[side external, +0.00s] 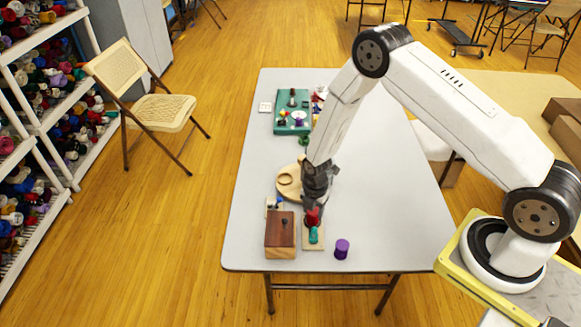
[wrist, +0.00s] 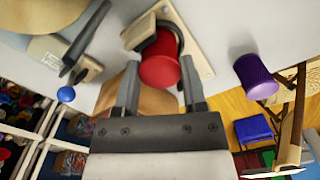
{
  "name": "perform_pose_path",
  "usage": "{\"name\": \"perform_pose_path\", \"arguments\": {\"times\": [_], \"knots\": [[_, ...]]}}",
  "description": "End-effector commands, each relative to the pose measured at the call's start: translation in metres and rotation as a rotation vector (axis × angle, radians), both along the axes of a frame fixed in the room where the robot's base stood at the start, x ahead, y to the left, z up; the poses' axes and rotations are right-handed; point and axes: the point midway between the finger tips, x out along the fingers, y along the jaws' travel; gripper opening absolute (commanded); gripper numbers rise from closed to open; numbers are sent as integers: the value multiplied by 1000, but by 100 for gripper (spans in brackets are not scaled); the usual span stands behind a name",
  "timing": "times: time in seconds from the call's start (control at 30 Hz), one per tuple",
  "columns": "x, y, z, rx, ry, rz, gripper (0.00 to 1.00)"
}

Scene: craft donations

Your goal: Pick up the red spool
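The red spool (side external: 313,216) stands on a small light wooden board (side external: 305,245), behind a green spool (side external: 314,235) in the side view. In the wrist view the red spool (wrist: 160,72) lies between the two fingertips of my gripper (wrist: 159,64). My gripper (side external: 314,204) points down just above the red spool in the side view. Its fingers look open, one on each side of the spool, with narrow gaps; contact cannot be made out. Part of the board (wrist: 196,40) shows behind the spool in the wrist view.
A dark wooden box (side external: 280,236) stands left of the board. A purple spool (side external: 342,249) stands to its right, also in the wrist view (wrist: 256,78). A round wooden piece (side external: 287,183) and a green tray (side external: 292,127) lie farther back. The table's right side is clear.

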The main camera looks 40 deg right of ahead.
Motion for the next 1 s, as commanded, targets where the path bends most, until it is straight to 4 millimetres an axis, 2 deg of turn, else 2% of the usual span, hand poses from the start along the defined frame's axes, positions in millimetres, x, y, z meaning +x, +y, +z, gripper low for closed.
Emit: {"name": "perform_pose_path", "arguments": {"times": [0.23, 1.0], "knots": [[0, 0, 6, 0, -1, 0, 16], [0, 0, 49, 0, -1, 0, 16]]}}
